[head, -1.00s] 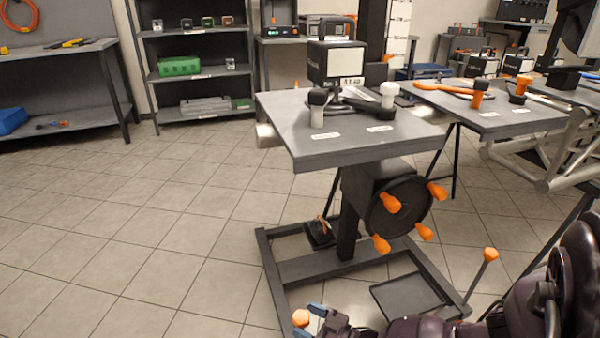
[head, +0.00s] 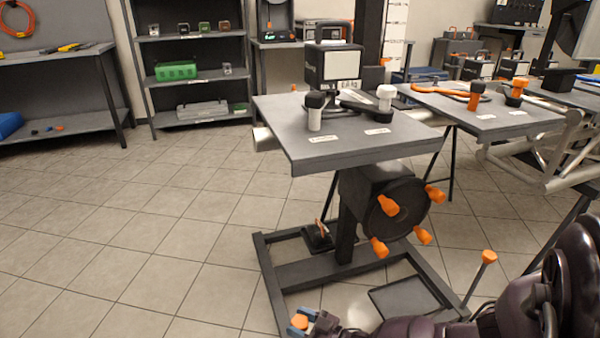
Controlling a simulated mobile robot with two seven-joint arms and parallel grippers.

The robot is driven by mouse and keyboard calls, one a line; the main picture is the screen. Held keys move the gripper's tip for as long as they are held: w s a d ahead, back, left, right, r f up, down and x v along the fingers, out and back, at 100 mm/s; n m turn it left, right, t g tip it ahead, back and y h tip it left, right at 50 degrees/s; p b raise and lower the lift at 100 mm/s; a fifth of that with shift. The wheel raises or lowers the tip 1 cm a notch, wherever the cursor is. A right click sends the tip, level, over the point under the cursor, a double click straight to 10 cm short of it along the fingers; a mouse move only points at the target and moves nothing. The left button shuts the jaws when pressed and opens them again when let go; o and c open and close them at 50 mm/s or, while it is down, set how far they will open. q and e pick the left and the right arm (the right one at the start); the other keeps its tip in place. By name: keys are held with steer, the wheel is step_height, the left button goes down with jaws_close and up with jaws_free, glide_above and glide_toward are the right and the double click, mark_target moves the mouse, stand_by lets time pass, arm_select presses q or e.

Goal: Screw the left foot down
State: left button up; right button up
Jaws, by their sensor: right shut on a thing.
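The wheeled-crank stand has a dark floor frame (head: 268,272) with an orange foot knob (head: 299,321) at its near left corner, low in the view. My right gripper (head: 299,320) is shut on this knob, its blue fingertips on either side of it. The foot's lower part and its contact with the floor are hidden. Another orange knob (head: 489,256) tops a thin rod at the frame's right corner. My left gripper is not in view.
The stand's grey table top (head: 335,150) carries a boxy device (head: 335,65) and small posts. A black handwheel (head: 403,211) with orange grips juts out below it. My right arm fills the lower right. Tiled floor on the left is clear.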

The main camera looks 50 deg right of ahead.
steer(key=shift+r+h, duration=0.1)
steer(key=shift+h, duration=0.2)
steer(key=shift+m+h+p, duration=0.3)
steer(key=shift+m+p, duration=0.1)
steer(key=shift+r+m+h+p, duration=0.1)
steer(key=shift+m+h+p, duration=0.45)
steer(key=shift+h, duration=0.25)
steer(key=shift+a+m+h, duration=0.1)
steer(key=shift+m+h, duration=0.25)
steer(key=shift+h, duration=0.25)
steer(key=m+h+p, duration=0.1)
steer(key=h, duration=0.1)
steer(key=shift+m+h, duration=0.4)
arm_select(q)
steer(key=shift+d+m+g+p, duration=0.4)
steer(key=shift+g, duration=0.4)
arm_select(e)
steer(key=shift+f+m+h, duration=0.2)
steer(key=shift+m+h, duration=0.6)
steer(key=shift+h, duration=0.4)
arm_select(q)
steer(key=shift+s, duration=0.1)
arm_select(e)
steer(key=shift+s+f, duration=0.1)
steer(key=o, duration=0.9)
